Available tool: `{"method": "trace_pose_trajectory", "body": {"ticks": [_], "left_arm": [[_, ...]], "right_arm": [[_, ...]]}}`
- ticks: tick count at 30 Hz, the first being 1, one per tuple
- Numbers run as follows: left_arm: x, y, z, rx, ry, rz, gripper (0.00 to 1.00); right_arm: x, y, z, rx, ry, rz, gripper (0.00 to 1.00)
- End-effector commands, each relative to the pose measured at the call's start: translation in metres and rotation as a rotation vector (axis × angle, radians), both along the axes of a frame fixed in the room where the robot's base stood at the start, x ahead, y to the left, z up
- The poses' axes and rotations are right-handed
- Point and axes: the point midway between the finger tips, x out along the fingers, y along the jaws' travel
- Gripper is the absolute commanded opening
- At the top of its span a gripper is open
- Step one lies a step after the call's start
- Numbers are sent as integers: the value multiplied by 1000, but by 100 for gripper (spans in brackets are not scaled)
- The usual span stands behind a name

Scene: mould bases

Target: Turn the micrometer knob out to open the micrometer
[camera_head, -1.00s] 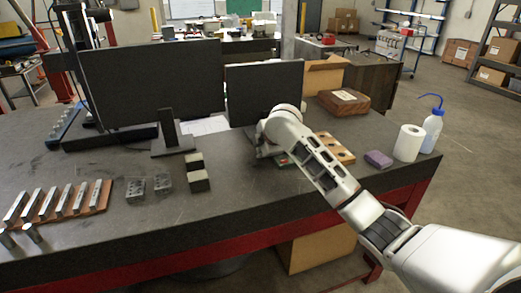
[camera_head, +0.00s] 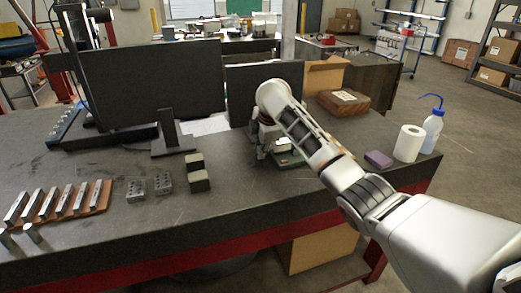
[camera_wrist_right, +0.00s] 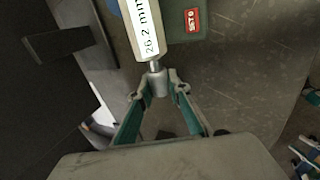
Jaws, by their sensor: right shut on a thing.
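The micrometer (camera_wrist_right: 150,30) fills the top of the right wrist view, with a white display that reads 26.2 mm. A green-grey part with a red SET 0 button (camera_wrist_right: 193,20) is beside the display. Its short metal knob (camera_wrist_right: 156,68) points down toward my right gripper (camera_wrist_right: 158,84). The fingertips are shut on the knob, one on each side. In the head view my right gripper (camera_head: 266,150) is low over the bench, and a green part of the micrometer (camera_head: 289,158) shows beside it. The measuring faces are hidden. My left gripper is not in view.
Dark upright plates (camera_head: 155,85) stand behind the gripper on the dark bench (camera_head: 250,205). Small dark blocks (camera_head: 199,181) lie to its left. A purple block (camera_head: 379,159), a white roll (camera_head: 408,143) and a wash bottle (camera_head: 432,130) stand to the right.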

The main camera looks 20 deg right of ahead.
Motion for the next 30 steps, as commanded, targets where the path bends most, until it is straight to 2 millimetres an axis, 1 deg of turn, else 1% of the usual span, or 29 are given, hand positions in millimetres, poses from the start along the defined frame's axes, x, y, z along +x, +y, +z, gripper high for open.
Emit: {"method": "trace_pose_trajectory", "body": {"ticks": [4,5,6,7,16,20,23,30], "left_arm": [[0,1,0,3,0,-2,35],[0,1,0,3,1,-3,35],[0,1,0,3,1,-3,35],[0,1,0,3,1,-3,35],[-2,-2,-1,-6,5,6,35],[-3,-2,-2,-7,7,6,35],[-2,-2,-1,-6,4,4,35],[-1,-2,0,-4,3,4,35]], "right_arm": [[0,-2,0,-4,0,-2,0],[0,-2,0,-4,0,-2,20],[0,-2,0,-4,0,-2,30],[0,-2,0,-4,0,-2,35],[0,-1,0,-2,0,-1,35],[-2,0,5,-1,-1,0,35],[-6,0,16,1,-3,0,35],[-26,-1,59,-2,-5,1,35]]}}
